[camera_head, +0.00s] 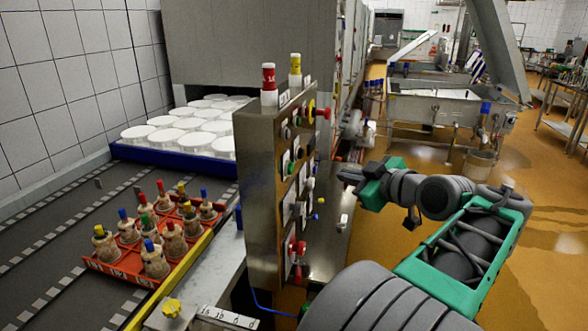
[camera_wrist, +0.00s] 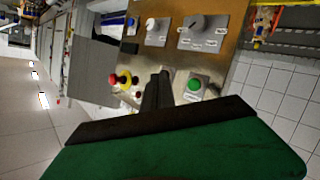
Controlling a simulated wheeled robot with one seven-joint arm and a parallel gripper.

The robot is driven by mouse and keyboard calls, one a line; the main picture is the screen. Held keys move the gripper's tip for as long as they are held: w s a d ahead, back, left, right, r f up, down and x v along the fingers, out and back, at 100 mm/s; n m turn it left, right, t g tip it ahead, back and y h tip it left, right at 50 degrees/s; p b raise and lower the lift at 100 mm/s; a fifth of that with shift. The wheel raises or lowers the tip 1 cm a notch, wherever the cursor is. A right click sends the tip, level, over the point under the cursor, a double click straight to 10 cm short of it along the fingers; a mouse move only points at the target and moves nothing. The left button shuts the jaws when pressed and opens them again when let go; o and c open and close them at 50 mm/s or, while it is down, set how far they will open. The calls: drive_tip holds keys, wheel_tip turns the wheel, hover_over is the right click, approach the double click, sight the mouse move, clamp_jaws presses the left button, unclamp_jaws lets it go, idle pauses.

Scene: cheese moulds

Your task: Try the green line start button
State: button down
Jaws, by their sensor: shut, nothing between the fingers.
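The green button (camera_wrist: 194,85) sits on a light square plate on the control panel (camera_wrist: 226,62) in the wrist view. My gripper (camera_wrist: 163,76) is shut and empty. Its dark fingertips show just left of the green button, and I cannot tell how far they are from the panel. In the head view my gripper (camera_head: 345,173) is to the right of the steel control box (camera_head: 262,195), pointing at its button side.
A red emergency knob on yellow (camera_wrist: 124,79) and dial switches (camera_wrist: 195,27) share the panel. In the head view, a red crate (camera_head: 115,273) of colour-capped bottles and a blue tray (camera_head: 175,158) of white round moulds are left of the box. Open floor (camera_head: 400,230) lies right.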

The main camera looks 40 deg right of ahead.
sight(290, 168)
drive_tip(key=w+a, duration=0.5)
drive_tip(key=w, duration=0.2)
drive_tip(key=shift+a, duration=0.2)
drive_tip(key=shift+f+b, duration=0.1)
drive_tip(key=shift+b, duration=0.3)
idle(1.5)
drive_tip(key=shift+w+a, duration=0.25)
drive_tip(key=shift+w, duration=0.05)
drive_tip(key=shift+w+a+b, duration=0.35)
drive_tip(key=shift+w+b, duration=0.05)
drive_tip(key=shift+b, duration=0.2)
idle(0.6)
drive_tip(key=shift+s+d, duration=0.6)
drive_tip(key=shift+s, duration=0.15)
